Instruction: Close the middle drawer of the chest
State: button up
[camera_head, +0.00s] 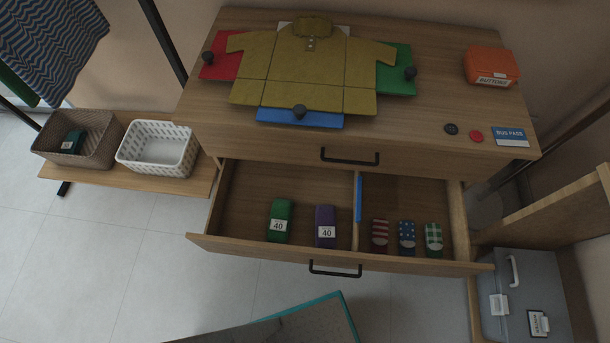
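The wooden chest (430,65) stands in the middle of the head view, seen from above. One drawer (215,244) is pulled well out below the shut top drawer (250,148). Its front carries a black bar handle (335,271). In its left part lie a green roll (279,219) and a purple roll (326,226), both labelled 40. Right of a divider with a blue strip (358,198) lie three patterned rolled items (407,238). Whether further drawers sit below is hidden by the open one. My gripper is not in view.
A folding board with a yellow shirt (310,70) and an orange box (490,65) lie on the chest top. Left, a low bench holds a brown basket (95,150) and a white basket (185,160). A grey case (520,310) stands right. A teal-edged panel (300,325) lies in front.

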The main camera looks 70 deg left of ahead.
aim_at(246, 191)
jog(key=k, duration=0.65)
jog(key=u, duration=1.2)
jog(key=k, duration=0.35)
jog(key=z, duration=0.9)
jog(key=i, duration=0.45)
jog(key=u, duration=0.65)
